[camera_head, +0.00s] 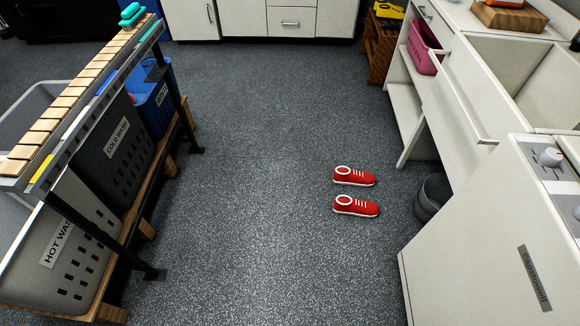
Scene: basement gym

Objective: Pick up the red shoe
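Two red shoes with white laces and white rims at the opening lie side by side on the grey speckled floor, right of the middle in the head view. The farther red shoe (355,177) and the nearer red shoe (357,207) both point to the right with their soles down. A narrow strip of floor shows between them. My gripper and arm are not in this view.
A laundry sorter with baskets (85,262) under a slatted bench (62,107) stands at left. White cabinets and a washer (470,240) line the right, with a dark bin (432,195) beside the shoes. The middle floor (250,150) is clear.

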